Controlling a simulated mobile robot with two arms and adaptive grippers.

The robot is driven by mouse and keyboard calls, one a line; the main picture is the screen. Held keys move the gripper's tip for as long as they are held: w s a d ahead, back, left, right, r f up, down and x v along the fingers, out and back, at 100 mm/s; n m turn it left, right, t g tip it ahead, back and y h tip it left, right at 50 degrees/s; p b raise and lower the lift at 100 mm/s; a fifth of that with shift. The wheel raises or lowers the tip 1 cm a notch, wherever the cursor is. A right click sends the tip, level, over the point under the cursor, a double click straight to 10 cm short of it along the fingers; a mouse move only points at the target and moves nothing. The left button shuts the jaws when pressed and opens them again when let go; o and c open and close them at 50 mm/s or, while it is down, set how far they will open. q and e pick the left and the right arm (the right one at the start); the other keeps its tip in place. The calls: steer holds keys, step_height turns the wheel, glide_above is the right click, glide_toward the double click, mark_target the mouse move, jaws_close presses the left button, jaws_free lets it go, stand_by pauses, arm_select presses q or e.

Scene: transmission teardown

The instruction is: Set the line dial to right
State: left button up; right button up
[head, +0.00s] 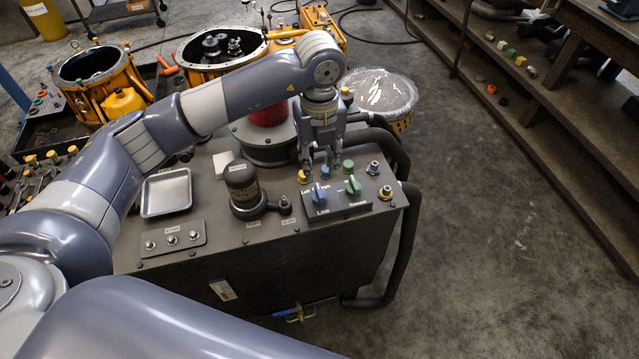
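The line dial is a blue knob (319,193) on a small dark panel (336,204) at the right front of the grey machine top, with the label "Line" below it. Its handle stands roughly straight toward the back; its exact setting is too small to tell. My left gripper (322,168) points down just behind the panel. Its fingers look spread, with nothing clearly held between them, and appear apart from the dial. My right gripper is not in view.
A green knob (353,186) sits right of the line dial. Yellow (303,177) and silver (373,167) fittings stand close by. A dark filter canister (241,185) and a metal tray (166,192) lie left. A film-covered basket (381,95) is behind.

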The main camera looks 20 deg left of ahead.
mark_target(319, 190)
arm_select(q)
step_height(319, 190, down, 7)
steer(key=shift+f+p, duration=0.1)
steer(key=shift+p, duration=0.85)
steer(key=shift+f, duration=0.65)
jaws_close()
